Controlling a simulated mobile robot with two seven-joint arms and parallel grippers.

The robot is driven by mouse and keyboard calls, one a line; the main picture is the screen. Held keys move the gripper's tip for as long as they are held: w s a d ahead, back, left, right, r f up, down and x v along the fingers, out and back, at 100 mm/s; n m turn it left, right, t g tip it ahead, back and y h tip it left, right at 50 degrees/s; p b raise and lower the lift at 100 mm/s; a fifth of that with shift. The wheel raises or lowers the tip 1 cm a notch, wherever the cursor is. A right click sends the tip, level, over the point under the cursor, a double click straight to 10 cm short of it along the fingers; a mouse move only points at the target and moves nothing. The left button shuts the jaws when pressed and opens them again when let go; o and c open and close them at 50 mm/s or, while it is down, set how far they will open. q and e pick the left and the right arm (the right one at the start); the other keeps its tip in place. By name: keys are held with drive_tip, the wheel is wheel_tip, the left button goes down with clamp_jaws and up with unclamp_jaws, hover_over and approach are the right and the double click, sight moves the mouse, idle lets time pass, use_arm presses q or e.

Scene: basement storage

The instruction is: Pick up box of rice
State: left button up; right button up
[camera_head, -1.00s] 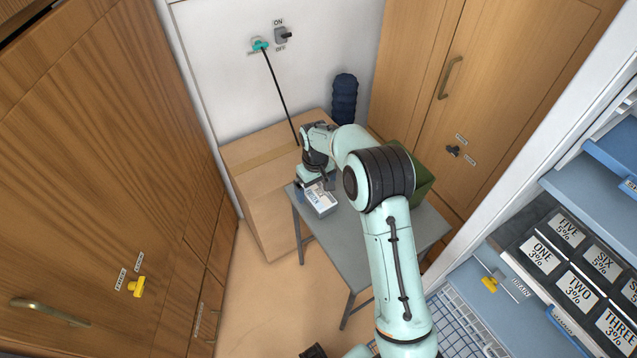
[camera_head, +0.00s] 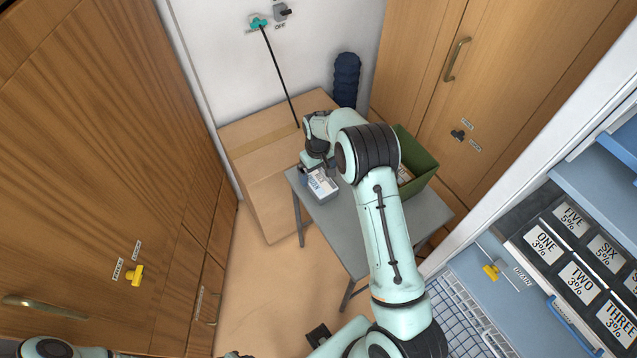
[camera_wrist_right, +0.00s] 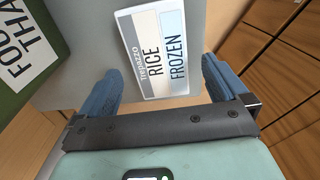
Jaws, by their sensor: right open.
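The box of rice (camera_head: 323,187), a small white box with a "RICE FROZEN" label, lies on the grey table near its left edge. In the right wrist view the box of rice (camera_wrist_right: 158,50) lies ahead of and partly between the fingertips. My right gripper (camera_head: 312,173) is just above and behind the box in the head view. It is open, with a blue finger on each side in the wrist view (camera_wrist_right: 160,85). I cannot tell whether a finger touches the box. Parts of my left arm show along the bottom edge, its jaws unclear.
A green bin (camera_head: 421,168) with labelled items stands on the grey table (camera_head: 345,232), partly behind my right arm. A large cardboard box (camera_head: 262,185) stands behind and left of the table. A shelf with labelled boxes (camera_head: 590,280) is at right; wooden cabinets flank the space.

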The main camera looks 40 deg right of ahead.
sight(318, 179)
wheel_tip(318, 179, down, 5)
drive_tip(key=shift+s, duration=0.1)
drive_tip(key=c, duration=1.2)
drive_tip(key=shift+o, duration=0.2)
drive_tip(key=shift+r, duration=0.1)
wheel_tip(318, 179, up, 20)
drive_tip(key=p, duration=0.1)
